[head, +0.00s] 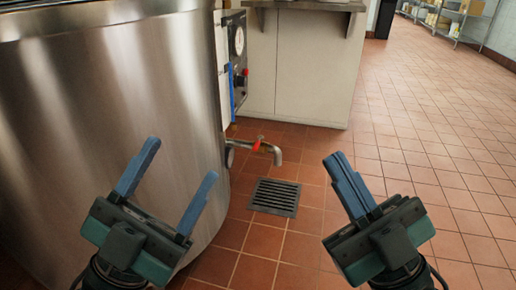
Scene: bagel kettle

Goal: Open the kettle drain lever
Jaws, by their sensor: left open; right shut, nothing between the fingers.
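The large steel kettle (110,100) fills the left of the head view. A drain spout (274,151) sticks out low from its right side and bends down at the end. The drain lever (257,145), with a red part, sits on top of the spout. My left gripper (174,182) is open and empty, in front of the kettle wall and left of the spout. My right gripper (347,184) is shut and empty, to the right of the spout. Neither gripper touches the lever.
A dark floor drain grate (275,197) lies in the red tile floor below the spout. A control panel (238,62) with a dial and a blue vertical part is beside the kettle. A pale cabinet (308,68) stands behind. The tiled floor at right (430,130) is clear.

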